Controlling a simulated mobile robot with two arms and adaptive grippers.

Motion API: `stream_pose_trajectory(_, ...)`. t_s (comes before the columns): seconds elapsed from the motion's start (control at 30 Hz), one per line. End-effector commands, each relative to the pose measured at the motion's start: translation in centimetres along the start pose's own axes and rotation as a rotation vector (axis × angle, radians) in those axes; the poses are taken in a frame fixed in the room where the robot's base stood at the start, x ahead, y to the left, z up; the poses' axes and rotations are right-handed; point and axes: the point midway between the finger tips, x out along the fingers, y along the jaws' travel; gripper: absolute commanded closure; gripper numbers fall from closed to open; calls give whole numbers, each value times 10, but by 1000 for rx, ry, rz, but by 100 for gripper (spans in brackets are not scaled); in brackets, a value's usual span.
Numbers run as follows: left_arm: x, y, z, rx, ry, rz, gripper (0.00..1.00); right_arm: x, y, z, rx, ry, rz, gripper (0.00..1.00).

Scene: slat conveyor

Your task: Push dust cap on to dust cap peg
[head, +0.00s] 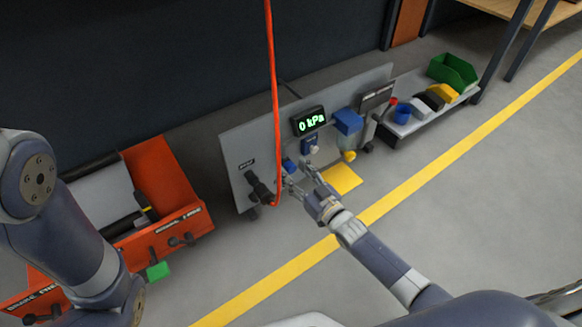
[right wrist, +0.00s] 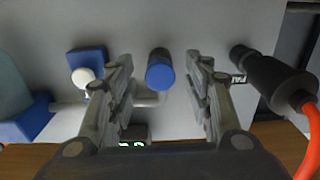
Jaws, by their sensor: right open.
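A blue round cap (right wrist: 160,72), which looks like the dust cap, sits at the grey panel (right wrist: 210,25) in the right wrist view. It lies between my two right fingers with a gap on each side. In the head view the small blue cap (head: 289,165) is on the panel's front, beside the black coupling. The dust cap peg cannot be made out; I cannot tell whether it is behind the cap. My right gripper (head: 301,179) is open in front of the panel, and its spread fingers also show in the right wrist view (right wrist: 160,80). My left gripper is out of view.
A black coupling (right wrist: 272,80) with an orange hose (head: 272,90) is close beside one right finger. A white knob (right wrist: 84,77) on a blue block is on the other side. The display (head: 308,121) reads 0 kPa. An orange bin unit (head: 163,172) stands left.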

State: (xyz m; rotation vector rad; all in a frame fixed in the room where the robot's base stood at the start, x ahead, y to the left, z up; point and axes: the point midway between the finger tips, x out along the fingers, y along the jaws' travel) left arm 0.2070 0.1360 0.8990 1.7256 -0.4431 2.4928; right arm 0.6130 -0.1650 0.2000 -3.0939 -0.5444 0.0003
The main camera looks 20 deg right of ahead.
Motion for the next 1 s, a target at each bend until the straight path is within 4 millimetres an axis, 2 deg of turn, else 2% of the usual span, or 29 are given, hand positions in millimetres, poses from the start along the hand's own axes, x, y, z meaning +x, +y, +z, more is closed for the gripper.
stream_pose_trajectory(0.37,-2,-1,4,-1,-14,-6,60,0,0,0,0,0,0,53)
stream_pose_trajectory(0.57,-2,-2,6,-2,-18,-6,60,0,0,0,0,0,0,96)
stream_pose_trajectory(0.6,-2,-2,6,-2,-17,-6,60,0,0,0,0,0,0,100)
stream_pose_trajectory(1.0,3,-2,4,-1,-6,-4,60,-6,0,-1,0,-1,0,100)
